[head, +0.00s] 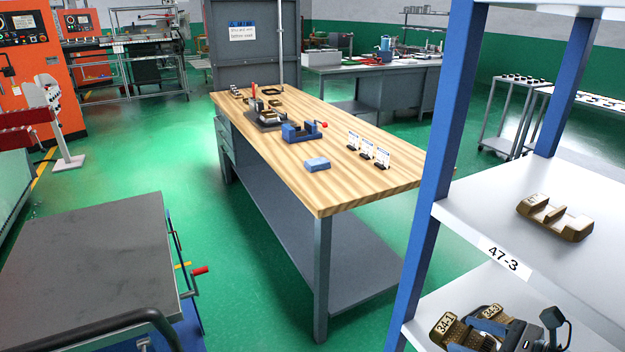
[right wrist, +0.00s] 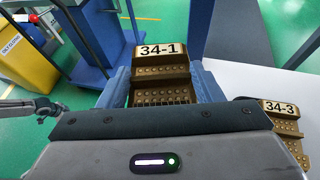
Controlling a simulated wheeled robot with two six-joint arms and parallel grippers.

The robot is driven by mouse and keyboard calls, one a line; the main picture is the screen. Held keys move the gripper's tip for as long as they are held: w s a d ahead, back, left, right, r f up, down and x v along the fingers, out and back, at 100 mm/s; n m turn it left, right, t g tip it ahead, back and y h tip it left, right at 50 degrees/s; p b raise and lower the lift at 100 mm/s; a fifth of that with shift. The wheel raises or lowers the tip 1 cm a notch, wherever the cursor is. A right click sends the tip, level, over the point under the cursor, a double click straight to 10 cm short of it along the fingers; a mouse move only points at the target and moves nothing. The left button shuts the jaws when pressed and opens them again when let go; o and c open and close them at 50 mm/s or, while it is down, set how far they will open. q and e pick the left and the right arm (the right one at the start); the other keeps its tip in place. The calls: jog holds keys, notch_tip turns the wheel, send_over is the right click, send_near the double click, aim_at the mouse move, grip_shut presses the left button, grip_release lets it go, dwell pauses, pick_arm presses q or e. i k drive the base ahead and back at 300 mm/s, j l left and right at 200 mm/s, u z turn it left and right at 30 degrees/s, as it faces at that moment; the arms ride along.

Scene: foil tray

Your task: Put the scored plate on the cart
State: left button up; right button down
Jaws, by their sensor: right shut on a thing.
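A bronze-brown stepped plate tagged 34-1 (head: 445,328) is at the lower right of the head view. In the right wrist view the 34-1 plate (right wrist: 160,70) shows rows of dots and sits between blue fingers. My right gripper (right wrist: 165,92) is shut on it; I cannot tell whether it is clear of the shelf. A similar plate tagged 34-3 (right wrist: 280,115) lies beside it. I cannot tell for sure which plate is scored. A flat dark-topped cart (head: 90,245) with a black handle stands at the lower left of the head view. My left gripper is not in view.
The shelf rack (head: 465,205) has a blue post and a 47-3 label. Another bronze part (head: 553,217) lies on its upper shelf. A wooden workbench (head: 335,190) with clamps, cards and a blue block stands between rack and cart. Green floor is clear between bench and cart.

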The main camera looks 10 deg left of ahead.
aim_at(102, 219)
jog(key=i+j+u, duration=0.15)
jog(key=u, duration=0.3)
jog(key=i+j+u, duration=0.15)
jog(key=u, duration=0.25)
jog(key=i+u, duration=0.2)
jog(key=u, duration=0.25)
jog(key=i+u, duration=0.2)
jog(key=u, duration=0.2)
